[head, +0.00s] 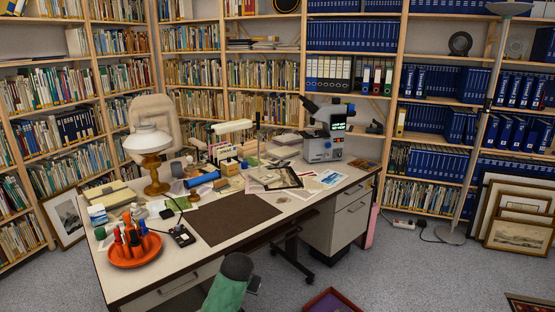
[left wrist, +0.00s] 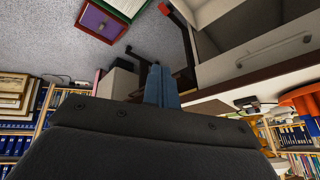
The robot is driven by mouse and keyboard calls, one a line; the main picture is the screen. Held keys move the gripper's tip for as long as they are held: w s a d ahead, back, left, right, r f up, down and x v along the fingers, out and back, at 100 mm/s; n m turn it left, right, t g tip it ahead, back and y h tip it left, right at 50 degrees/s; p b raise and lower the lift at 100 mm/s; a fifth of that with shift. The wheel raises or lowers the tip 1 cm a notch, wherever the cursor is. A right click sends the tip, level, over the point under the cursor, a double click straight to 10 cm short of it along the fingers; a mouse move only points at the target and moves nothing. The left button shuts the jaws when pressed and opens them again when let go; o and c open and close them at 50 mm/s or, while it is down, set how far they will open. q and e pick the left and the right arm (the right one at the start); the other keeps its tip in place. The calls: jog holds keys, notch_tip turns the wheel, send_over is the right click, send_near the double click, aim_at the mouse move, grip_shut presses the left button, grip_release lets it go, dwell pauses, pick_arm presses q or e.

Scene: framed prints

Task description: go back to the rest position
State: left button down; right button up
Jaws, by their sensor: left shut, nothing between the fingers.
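My left gripper (left wrist: 161,86) shows in the left wrist view, its blue fingers together at the front edge of its dark body. Nothing is between the fingers. It points toward the open floor and the underside of the desk, and it appears to touch nothing. The head view does not clearly show my left gripper. My right gripper is in neither view.
The desk (head: 186,262) fills the middle, holding an orange tray (head: 133,256), a lamp (head: 150,145) and a microscope (head: 325,130). A green and dark grey object (head: 228,286) stands before it. Framed prints (head: 517,235) lean at right.

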pick_arm(q)
jog(key=s+a+r+h, duration=0.1)
jog(key=s+a, duration=0.1)
jog(key=s, duration=1.1)
jog(key=s+a+r, duration=0.1)
jog(key=s+a, duration=0.1)
jog(key=s, duration=1.1)
jog(key=s+f+g, duration=0.1)
jog(key=s+f, duration=0.2)
jog(key=s, duration=0.4)
jog(key=s+a+f+n+g, duration=0.1)
jog(key=s+f, duration=0.3)
jog(key=s, duration=0.3)
jog(key=s+f+g, duration=0.2)
jog(key=s+f, duration=0.2)
jog(key=s, duration=0.3)
jog(key=shift+a+f+n, duration=0.25)
jog(key=shift+a+n, duration=0.05)
